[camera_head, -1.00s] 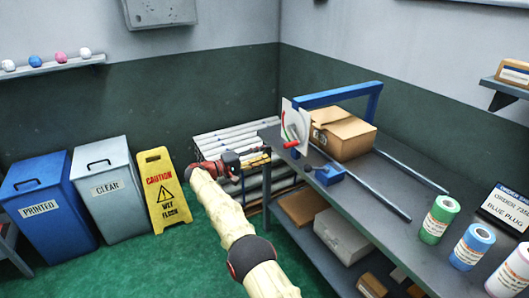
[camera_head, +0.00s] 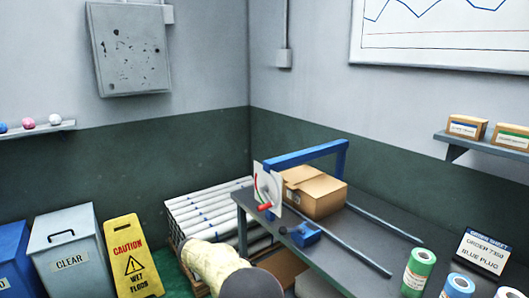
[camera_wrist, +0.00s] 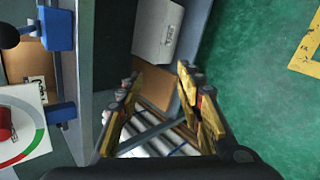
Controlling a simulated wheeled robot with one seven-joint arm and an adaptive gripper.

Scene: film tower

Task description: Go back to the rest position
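My gripper (camera_wrist: 158,77) shows in the wrist view with its two yellow and dark fingers spread apart. Nothing is held between them. Beyond the fingers are the lower shelf of the bench and a bundle of white rolls. In the head view my pale arm shows at the bottom centre, in front of the rack of white rolls (camera_head: 208,208). The gripper itself is hidden or out of the picture there.
The grey bench (camera_head: 345,235) carries a blue-framed device (camera_head: 308,153), an open cardboard box (camera_head: 318,196) and several film rolls. Green floor (camera_wrist: 262,100) is open in the wrist view.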

